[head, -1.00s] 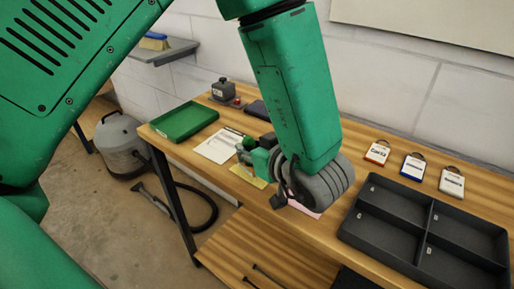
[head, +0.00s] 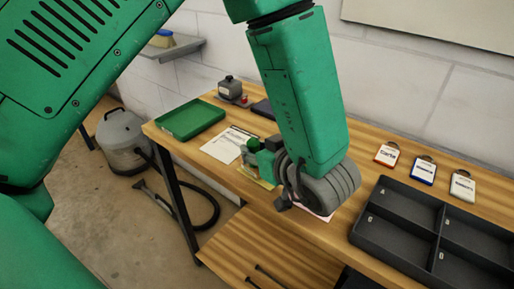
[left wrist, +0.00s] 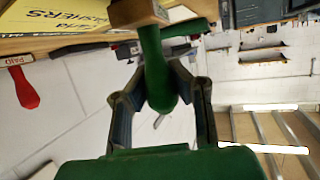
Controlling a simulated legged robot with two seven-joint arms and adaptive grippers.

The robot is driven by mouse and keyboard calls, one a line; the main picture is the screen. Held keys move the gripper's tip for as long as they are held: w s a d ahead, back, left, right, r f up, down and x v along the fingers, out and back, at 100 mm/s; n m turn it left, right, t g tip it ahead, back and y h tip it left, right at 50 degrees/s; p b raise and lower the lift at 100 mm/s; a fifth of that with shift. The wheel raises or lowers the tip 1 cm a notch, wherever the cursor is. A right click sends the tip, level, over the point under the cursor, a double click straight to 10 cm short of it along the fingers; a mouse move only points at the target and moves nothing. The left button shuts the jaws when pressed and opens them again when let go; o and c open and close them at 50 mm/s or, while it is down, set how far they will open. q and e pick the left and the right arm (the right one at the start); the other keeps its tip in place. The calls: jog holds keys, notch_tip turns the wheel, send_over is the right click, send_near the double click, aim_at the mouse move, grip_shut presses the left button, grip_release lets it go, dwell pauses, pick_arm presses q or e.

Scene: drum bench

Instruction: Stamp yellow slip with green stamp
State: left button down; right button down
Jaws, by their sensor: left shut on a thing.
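My left gripper (left wrist: 160,100) is shut on the green stamp (left wrist: 158,65). In the left wrist view the stamp's green handle lies between the two fingers, with its wooden block (left wrist: 138,13) beyond the fingertips. The yellow slip (left wrist: 60,16), with dark print, shows at the top left of that view. In the head view the slip (head: 259,181) lies on the bench, partly hidden by my left gripper (head: 262,161), which is close over it. I cannot tell whether the stamp touches the slip. My right gripper is not in view.
A red-handled stamp marked PAID (left wrist: 24,88) shows in the wrist view. The wooden bench (head: 375,140) also bears a green tray (head: 190,119), a white sheet (head: 226,146), several tags (head: 423,171) and a dark divided tray (head: 405,217). A grey vacuum cleaner (head: 124,140) stands on the floor.

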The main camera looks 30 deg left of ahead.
pick_arm(q)
jog(key=shift+f, duration=0.1)
jog(key=shift+d, duration=1.15)
jog(key=shift+a+f, duration=0.15)
jog(key=shift+a, duration=0.3)
jog(key=shift+a+f, duration=0.15)
jog(key=shift+a, duration=0.3)
jog(key=shift+d+r, duration=0.2)
jog(key=shift+d, duration=0.5)
jog(key=shift+a+r+p, duration=0.35)
jog(key=shift+a+p, duration=0.15)
jog(key=shift+p, duration=0.1)
jog(key=shift+d+r, duration=0.1)
jog(key=shift+r, duration=0.05)
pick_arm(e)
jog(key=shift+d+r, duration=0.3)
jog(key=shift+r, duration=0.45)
pick_arm(q)
jog(key=shift+d, duration=0.1)
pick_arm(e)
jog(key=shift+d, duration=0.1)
